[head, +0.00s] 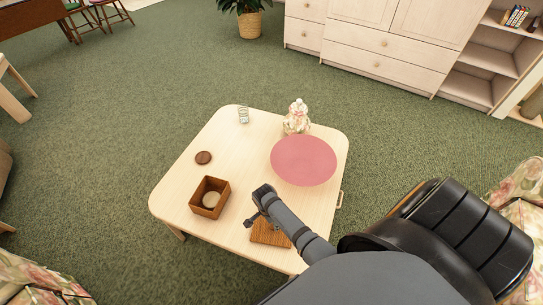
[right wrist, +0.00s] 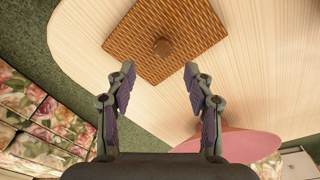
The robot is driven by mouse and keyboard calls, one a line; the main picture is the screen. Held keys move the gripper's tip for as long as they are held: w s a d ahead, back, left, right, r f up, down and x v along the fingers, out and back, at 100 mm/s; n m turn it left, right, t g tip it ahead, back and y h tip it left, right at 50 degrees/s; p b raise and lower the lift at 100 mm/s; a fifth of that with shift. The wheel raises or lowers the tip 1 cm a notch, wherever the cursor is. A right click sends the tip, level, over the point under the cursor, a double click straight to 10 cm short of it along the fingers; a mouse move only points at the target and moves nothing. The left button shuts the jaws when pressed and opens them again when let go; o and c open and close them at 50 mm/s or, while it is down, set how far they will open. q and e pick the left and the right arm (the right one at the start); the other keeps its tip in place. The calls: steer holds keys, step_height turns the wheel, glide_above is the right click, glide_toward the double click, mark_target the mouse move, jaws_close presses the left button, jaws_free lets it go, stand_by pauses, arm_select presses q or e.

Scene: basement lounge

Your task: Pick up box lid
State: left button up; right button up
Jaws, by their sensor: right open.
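The box lid (head: 265,235) is a square brown woven lid lying on the pale wooden table near its front edge, partly covered by my right arm in the head view. In the right wrist view the lid (right wrist: 190,35) shows its weave and a round knob (right wrist: 161,46) at its middle. My right gripper (head: 263,202) is over the table by the lid. An open brown box (head: 222,198) stands left of the gripper with a pale round thing inside. My left gripper is not in view.
A pink round piece (head: 304,160) and a pale figurine (head: 297,117) are at the table's right side. A small brown disc (head: 204,157) and a small glass-like item (head: 243,115) are farther left. The table (head: 240,150) is bare between them.

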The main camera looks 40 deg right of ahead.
mark_target(272, 227)
steer(key=f, duration=0.3)
steer(key=shift+d+f+b, duration=0.2)
steer(key=shift+b, duration=0.15)
steer(key=f+b, duration=0.1)
steer(key=f, duration=0.1)
steer(key=f+b, duration=0.1)
steer(key=f, duration=0.2)
steer(key=shift+w+d, duration=0.2)
jaws_close()
